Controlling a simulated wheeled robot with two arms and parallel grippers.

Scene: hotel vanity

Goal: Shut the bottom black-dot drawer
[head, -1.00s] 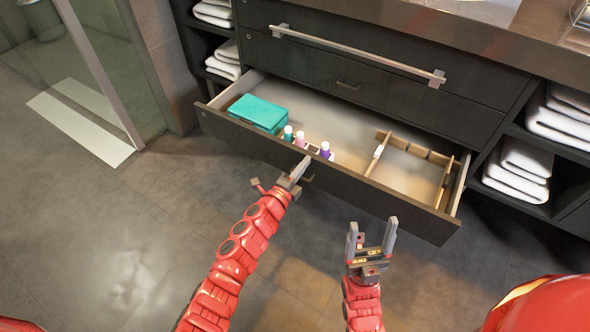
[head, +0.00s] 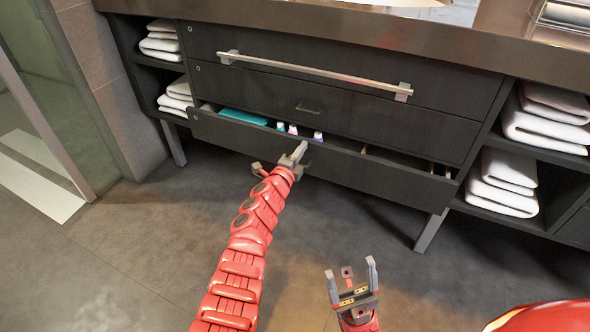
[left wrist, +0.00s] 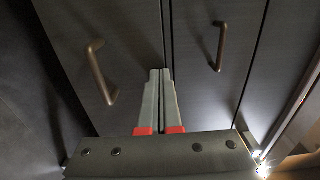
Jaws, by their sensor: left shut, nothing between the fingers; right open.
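The bottom drawer (head: 240,137) of the dark vanity stands a little open, with a narrow strip of its inside showing. A small round mark at its left end is too small to read for colour. My left gripper (head: 302,150) is shut and empty, with its fingertips at the middle of the drawer front near the top edge. In the left wrist view, the shut fingers (left wrist: 160,100) point at the dark fronts, with a handle (left wrist: 100,72) on one side and another handle (left wrist: 220,46) on the other. Contact is hard to tell. My right gripper (head: 356,284) is open and empty, low over the floor.
In the drawer, a teal box (head: 243,116) and several small bottles (head: 293,129) show their tops. The middle drawer (head: 340,112) and the top drawer with a long bar handle (head: 315,76) are shut. Folded towels (head: 510,170) fill the side shelves. The floor in front is clear.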

